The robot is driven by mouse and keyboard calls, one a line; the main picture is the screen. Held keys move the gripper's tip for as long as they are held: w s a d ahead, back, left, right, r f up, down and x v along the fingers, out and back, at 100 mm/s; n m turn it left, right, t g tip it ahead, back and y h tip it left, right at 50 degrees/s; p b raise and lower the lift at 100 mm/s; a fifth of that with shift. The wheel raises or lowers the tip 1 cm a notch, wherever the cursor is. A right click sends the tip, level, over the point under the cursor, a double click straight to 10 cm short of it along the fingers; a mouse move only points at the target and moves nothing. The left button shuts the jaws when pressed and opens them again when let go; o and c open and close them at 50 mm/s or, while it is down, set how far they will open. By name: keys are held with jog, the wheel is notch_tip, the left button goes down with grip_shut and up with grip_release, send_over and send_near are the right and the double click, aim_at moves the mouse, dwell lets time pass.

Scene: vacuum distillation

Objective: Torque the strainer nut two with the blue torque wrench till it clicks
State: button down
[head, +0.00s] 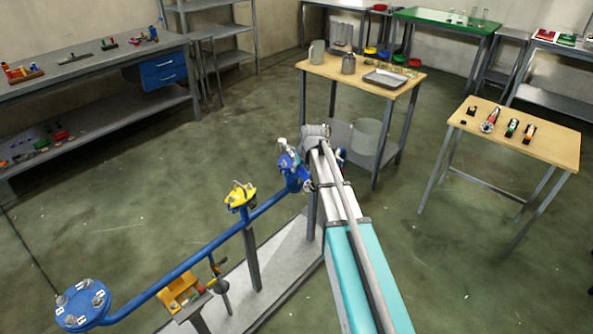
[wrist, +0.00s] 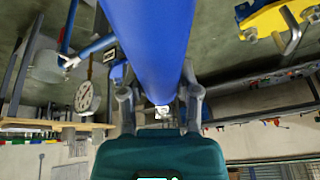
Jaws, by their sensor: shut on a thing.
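My gripper (wrist: 160,95) is shut on the thick blue handle of the torque wrench (wrist: 152,40), one grey finger on each side. In the head view my gripper (head: 316,135) is at the far end of my arm, beside the blue strainer (head: 291,166) on the pipe's far end. The wrench is mostly hidden there behind my arm. The strainer nuts are too small to tell apart, and strainer nut two cannot be picked out. I cannot tell whether the wrench touches a nut.
The blue pipe (head: 160,284) runs from a bolted flange (head: 82,303) past a yellow fitting (head: 240,195). A wooden table (head: 415,92) stands behind my gripper. A smaller table (head: 560,146) at right holds several tools. Floor at left is clear.

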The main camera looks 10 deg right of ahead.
jog(key=shift+s+a+m, duration=0.3)
jog(key=shift+a+m, duration=0.1)
jog(key=shift+a, duration=0.15)
jog(key=shift+f, duration=0.15)
jog(key=shift+f+b, duration=1.85)
jog(key=shift+b, duration=0.2)
jog(key=shift+f+b, duration=1.7)
dwell(0.8)
jog(key=shift+a, duration=0.15)
dwell(0.5)
jog(key=shift+a+f+m+t+h, duration=0.1)
jog(key=shift+a+m+t+h, duration=0.3)
jog(key=shift+a+m, duration=0.55)
jog(key=shift+a, duration=0.3)
jog(key=shift+w+a+m+h, duration=0.1)
jog(key=shift+a+m+h, duration=0.3)
jog(key=shift+a+m, duration=0.55)
